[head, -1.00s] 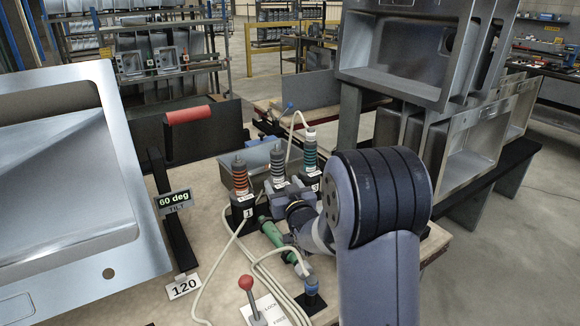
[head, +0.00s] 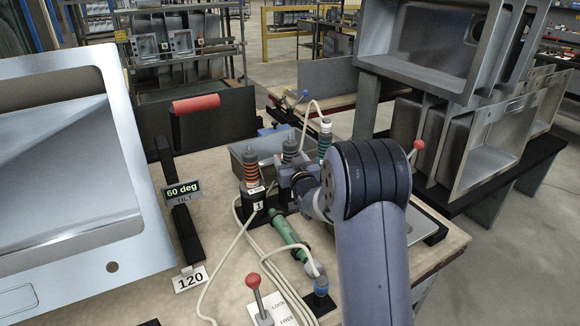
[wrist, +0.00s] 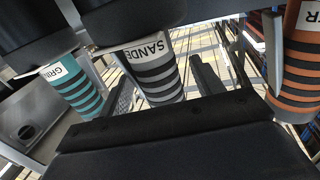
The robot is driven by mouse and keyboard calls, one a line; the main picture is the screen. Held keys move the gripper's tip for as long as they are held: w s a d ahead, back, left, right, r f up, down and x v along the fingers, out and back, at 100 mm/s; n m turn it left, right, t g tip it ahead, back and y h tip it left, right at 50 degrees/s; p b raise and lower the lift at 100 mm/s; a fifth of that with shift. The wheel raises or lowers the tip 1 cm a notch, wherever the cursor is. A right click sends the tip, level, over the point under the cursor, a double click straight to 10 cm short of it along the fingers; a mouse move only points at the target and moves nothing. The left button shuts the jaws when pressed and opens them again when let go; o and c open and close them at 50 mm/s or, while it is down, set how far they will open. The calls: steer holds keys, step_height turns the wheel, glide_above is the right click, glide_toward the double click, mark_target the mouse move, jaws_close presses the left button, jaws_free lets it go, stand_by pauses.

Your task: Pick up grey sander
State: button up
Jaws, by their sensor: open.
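The grey sander (head: 289,151) stands upright between an orange-banded tool (head: 250,168) on its left and a teal-banded tool (head: 324,140) on its right. In the wrist view the grey sander (wrist: 154,74), with dark bands and a white label starting "SANDE", is in the upper middle. My gripper (wrist: 165,85) is open, with one dark finger on each side of the sander in that picture. I cannot tell whether either finger touches it. In the head view my gripper (head: 300,178) is at the sander's lower part, and my arm hides the surroundings to the right.
The teal tool (wrist: 78,90) and orange tool (wrist: 297,65) flank my gripper closely. A green tool (head: 287,232) with cables lies in front. A tilted sink (head: 70,190) stands left, and a red-knobbed lever (head: 254,282) stands at the front.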

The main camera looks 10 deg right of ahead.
steer(key=shift+w+a, duration=0.15)
steer(key=shift+w, duration=1.2)
steer(key=c, duration=1.3)
steer(key=shift+r, duration=0.1)
steer(key=shift+c, duration=0.3)
